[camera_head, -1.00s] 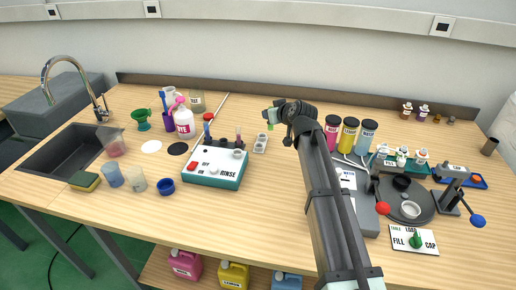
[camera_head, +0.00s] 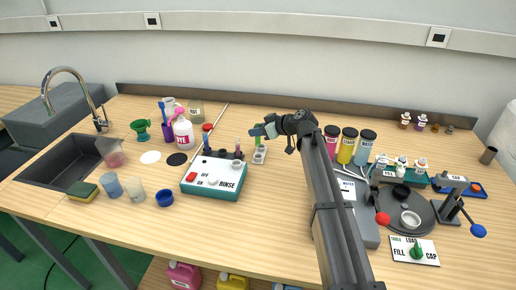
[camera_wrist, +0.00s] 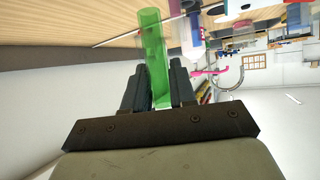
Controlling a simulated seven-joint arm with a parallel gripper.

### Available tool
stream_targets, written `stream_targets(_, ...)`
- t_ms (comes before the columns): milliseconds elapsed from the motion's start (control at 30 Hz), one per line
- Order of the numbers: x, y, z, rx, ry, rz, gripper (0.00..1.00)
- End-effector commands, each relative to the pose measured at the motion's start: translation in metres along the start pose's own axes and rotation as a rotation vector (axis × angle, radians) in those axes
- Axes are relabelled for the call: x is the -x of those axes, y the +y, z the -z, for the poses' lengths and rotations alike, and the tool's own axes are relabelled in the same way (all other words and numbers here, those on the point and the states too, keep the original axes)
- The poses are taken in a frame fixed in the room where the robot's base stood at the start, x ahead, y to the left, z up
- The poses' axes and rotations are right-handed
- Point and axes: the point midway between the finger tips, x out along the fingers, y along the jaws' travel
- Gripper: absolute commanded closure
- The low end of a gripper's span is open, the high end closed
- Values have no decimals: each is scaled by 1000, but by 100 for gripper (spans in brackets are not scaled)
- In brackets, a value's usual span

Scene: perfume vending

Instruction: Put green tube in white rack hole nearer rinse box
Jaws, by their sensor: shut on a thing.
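My gripper (camera_head: 261,130) is shut on the green tube (camera_head: 257,141), above the far end of the small white rack (camera_head: 259,161). In the wrist view the green tube (camera_wrist: 154,50) stands between the two dark fingers (camera_wrist: 160,88), slightly tilted in that picture. The tube's lower end overlaps the rack's far end in the head view; I cannot tell whether it is in a hole or just above it. The rinse box (camera_head: 213,178), teal with a white top, stands left of the rack, with several small tubes along its back.
A long pale rod (camera_head: 217,117) lies behind the rinse box. Pink, yellow and blue jars (camera_head: 347,146) stand right of my arm. The table front in the middle is clear.

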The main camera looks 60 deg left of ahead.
Motion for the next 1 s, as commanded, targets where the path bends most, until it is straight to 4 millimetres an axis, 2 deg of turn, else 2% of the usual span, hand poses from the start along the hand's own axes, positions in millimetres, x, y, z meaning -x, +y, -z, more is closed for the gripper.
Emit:
stream_targets(100,-10,-1,-18,-2,-2,0,100)
stream_targets(333,-18,0,-33,-2,0,-1,100)
stream_targets(567,-31,0,-57,-3,-1,-1,100)
stream_targets(967,-33,0,-61,-2,-1,-2,100)
stream_targets(1000,-33,0,-61,-2,-1,-2,73)
